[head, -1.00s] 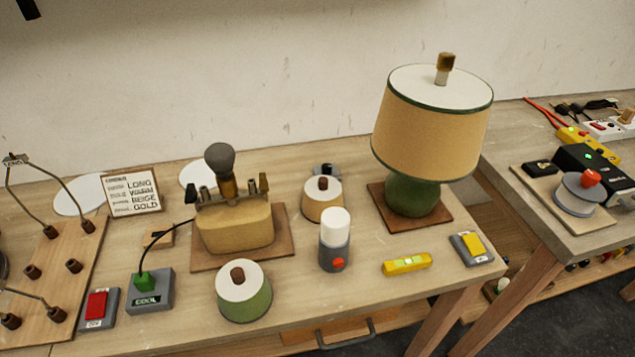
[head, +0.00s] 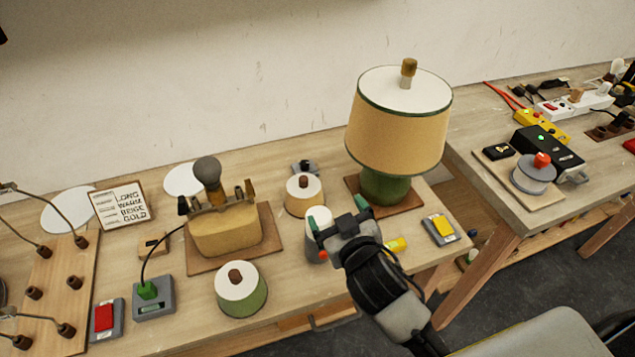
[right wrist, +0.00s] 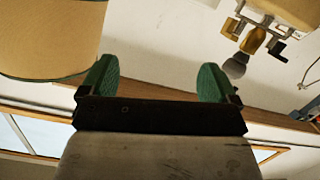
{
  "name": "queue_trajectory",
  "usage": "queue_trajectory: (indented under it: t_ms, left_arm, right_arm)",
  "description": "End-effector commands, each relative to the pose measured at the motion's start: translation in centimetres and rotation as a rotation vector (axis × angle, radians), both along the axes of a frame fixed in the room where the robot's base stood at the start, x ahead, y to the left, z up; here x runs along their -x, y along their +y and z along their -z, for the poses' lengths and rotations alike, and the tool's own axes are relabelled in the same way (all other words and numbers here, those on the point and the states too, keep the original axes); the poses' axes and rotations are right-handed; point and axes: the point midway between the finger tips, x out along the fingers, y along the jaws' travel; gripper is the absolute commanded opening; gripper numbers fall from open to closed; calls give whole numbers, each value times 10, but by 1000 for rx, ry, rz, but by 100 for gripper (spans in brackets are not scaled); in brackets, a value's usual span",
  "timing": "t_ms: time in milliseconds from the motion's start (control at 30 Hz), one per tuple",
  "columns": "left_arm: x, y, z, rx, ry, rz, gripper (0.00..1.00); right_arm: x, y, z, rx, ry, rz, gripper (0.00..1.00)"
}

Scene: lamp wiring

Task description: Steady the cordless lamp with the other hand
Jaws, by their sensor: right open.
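The lamp with a green base (head: 385,187) and a beige shade (head: 397,125) stands upright on a brown board; no cord shows on it. My right gripper (head: 338,213) is open and empty, in front and to the left of the green base, apart from it in the head view. In the right wrist view, the gripper (right wrist: 156,82) has its green fingertips spread, with the beige shade (right wrist: 50,38) beyond and beside the left finger. My left gripper is not in view.
A white-topped grey cylinder (head: 317,218) stands behind my right gripper, partly hidden. A beige lamp body (head: 222,232) with a bulb, a green pot (head: 243,300) and a grey-yellow block (head: 440,228) stand nearby.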

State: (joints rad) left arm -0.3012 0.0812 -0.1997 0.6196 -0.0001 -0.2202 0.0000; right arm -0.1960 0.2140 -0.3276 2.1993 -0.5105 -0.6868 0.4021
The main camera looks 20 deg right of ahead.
Motion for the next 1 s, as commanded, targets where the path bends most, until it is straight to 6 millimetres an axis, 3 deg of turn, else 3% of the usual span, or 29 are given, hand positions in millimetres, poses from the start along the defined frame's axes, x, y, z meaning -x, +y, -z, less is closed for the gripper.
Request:
queue_trajectory:
  t_ms: [33, 100, 200, 300, 367, 500, 667, 767, 833, 1000]
  left_arm:
    - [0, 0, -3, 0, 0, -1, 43]
    - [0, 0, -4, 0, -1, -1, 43]
    - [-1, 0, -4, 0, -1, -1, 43]
    - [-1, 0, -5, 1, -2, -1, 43]
    - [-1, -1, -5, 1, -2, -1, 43]
    - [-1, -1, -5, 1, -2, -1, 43]
    - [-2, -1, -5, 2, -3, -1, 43]
    - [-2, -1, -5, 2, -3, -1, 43]
    - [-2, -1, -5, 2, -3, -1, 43]
    - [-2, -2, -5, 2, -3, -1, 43]
  right_arm:
    - [-14, 15, -38, 11, -157, -62, 91]
    - [-24, 39, -79, 29, -356, -171, 91]
    - [-25, 79, -122, 72, -589, -368, 91]
    - [-15, 120, -147, 141, -761, -602, 91]
    - [-8, 143, -152, 199, -830, -757, 91]
    - [10, 185, -138, 375, -884, -1138, 91]
    - [17, 200, -90, 648, -735, -1548, 91]
    - [9, 186, -55, 847, -522, -1747, 91]
    - [-2, 165, -33, 992, -320, -1843, 91]
    - [-36, 94, -7, 1282, 232, -1893, 91]
